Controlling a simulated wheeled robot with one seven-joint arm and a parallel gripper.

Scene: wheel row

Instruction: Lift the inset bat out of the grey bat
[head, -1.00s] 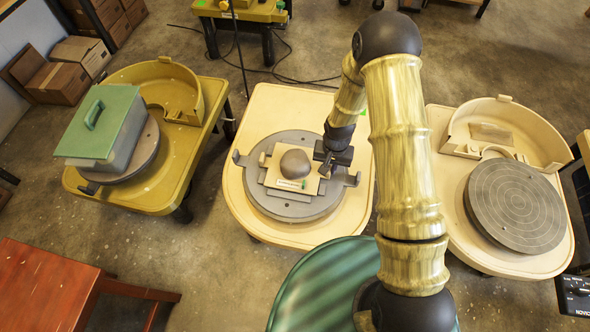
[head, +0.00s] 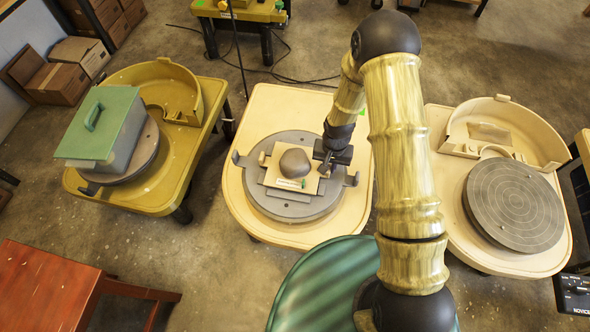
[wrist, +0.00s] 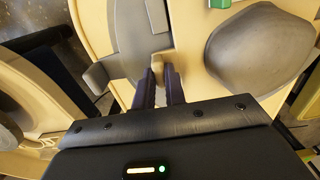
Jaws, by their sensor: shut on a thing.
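The inset bat (head: 268,178) is a cream square board with side knobs, a label on its front edge and a grey-brown clay lump (head: 295,163) on top. It is over the middle of the round grey bat (head: 292,213), which has lugs at its sides, on the middle wheel. My gripper (head: 326,171) is at the board's right side. In the wrist view its two dark fingers (wrist: 161,84) are shut on a cream knob (wrist: 157,64) of the inset bat. The clay lump (wrist: 260,45) lies to the right there. I cannot tell whether the board is clear of the grey bat.
A cream wheel table (head: 245,120) carries the grey bat. To the right stands another wheel with a bare ringed disc (head: 515,205). To the left, a yellow wheel holds a green-lidded box (head: 105,125). A red stool (head: 45,285) is at the front left.

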